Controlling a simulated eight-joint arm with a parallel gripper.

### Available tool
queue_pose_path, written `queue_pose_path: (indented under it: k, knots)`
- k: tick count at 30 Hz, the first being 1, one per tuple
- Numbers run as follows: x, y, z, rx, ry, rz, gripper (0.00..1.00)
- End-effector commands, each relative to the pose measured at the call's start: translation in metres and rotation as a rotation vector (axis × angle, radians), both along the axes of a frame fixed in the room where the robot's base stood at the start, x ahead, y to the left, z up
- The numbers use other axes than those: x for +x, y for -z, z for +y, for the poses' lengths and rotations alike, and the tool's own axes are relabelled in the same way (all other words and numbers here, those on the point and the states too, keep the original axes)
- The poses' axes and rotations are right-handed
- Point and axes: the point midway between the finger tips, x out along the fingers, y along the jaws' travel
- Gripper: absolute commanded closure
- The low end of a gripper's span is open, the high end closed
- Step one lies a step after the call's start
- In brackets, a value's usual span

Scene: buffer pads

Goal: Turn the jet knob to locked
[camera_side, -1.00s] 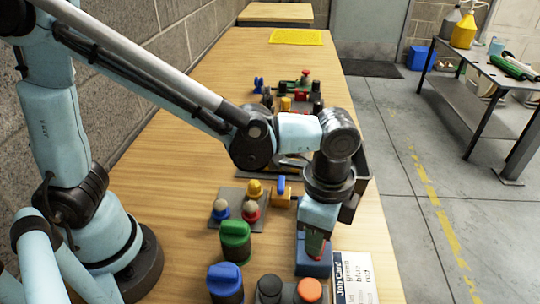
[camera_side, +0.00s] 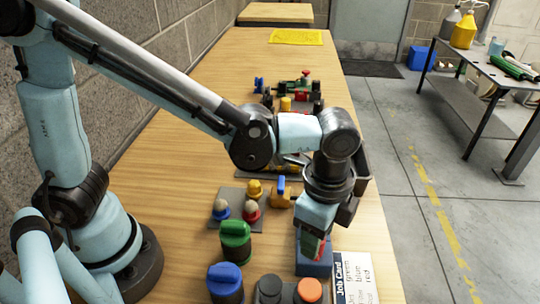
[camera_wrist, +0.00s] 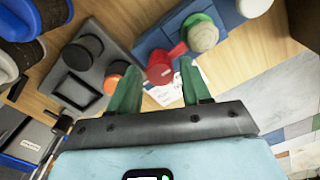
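A black knob (camera_side: 269,289) stands on a dark plate at the front of the table, left of an orange-topped knob (camera_side: 308,291). I take the black one as the jet knob; no lock marking on it is readable. In the wrist view the black knob (camera_wrist: 84,51) is at upper left, outside my fingers. My gripper (camera_wrist: 161,67) is open, its green fingers apart on either side of a red knob (camera_wrist: 158,70) with a short arm. In the side view my gripper is low over a blue block (camera_side: 313,265); whether it touches the red knob is unclear.
A green knob (camera_side: 235,238) and a blue knob (camera_side: 225,280) stand to the left. A job card (camera_side: 354,278) lies at the right edge. Bare table shows at left.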

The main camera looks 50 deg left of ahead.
Motion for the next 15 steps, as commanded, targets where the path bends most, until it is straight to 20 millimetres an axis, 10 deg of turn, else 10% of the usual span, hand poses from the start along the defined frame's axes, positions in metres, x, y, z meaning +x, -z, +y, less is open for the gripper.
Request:
queue_pose_path:
  k: [15]
  knots:
    - [0.0,-0.011,0.0,-0.001,-0.002,-0.001,0.43]
